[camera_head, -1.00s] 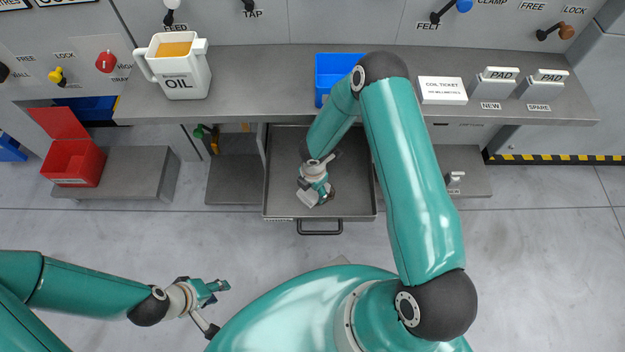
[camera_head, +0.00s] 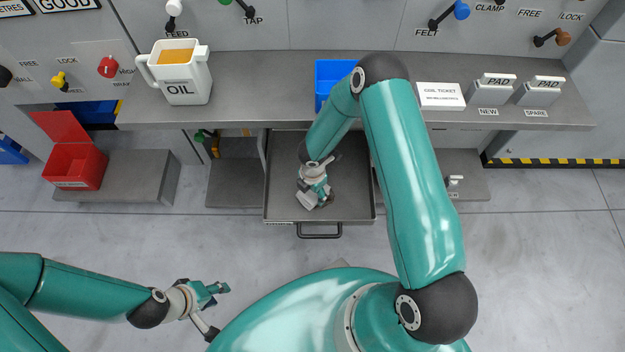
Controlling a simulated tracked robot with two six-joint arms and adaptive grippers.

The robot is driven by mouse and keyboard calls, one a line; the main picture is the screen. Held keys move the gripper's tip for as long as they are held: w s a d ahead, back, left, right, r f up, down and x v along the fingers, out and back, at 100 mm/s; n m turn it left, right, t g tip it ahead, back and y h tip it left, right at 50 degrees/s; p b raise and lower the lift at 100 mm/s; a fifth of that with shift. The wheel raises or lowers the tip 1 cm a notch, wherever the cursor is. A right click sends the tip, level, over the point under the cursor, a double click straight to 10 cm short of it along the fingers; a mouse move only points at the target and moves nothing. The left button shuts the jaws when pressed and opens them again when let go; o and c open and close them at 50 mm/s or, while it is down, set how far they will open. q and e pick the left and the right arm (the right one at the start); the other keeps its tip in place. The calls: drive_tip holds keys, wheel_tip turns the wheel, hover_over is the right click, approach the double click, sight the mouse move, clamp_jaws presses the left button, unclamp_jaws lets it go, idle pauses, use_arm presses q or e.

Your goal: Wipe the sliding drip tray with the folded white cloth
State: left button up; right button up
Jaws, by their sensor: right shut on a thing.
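The sliding drip tray (camera_head: 352,205) is a grey, shallow tray with a dark front handle. It is pulled out below the counter. My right gripper (camera_head: 312,197) is low over the left front part of the tray and shut on the folded white cloth (camera_head: 306,201). The cloth is small in view and partly hidden by the gripper; I cannot tell whether it touches the tray floor. My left gripper (camera_head: 214,308) is open and empty above the floor, to the left of and nearer than the tray.
The grey counter (camera_head: 260,95) carries a white oil jug (camera_head: 182,88), a blue bin (camera_head: 328,72), a coil ticket box (camera_head: 441,96) and two pad blocks (camera_head: 491,90). A red open box (camera_head: 75,166) stands on a low grey step at left. The floor before the tray is clear.

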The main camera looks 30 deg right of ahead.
drive_tip(key=shift+r+p, duration=1.9)
drive_tip(key=shift+r, duration=1.2)
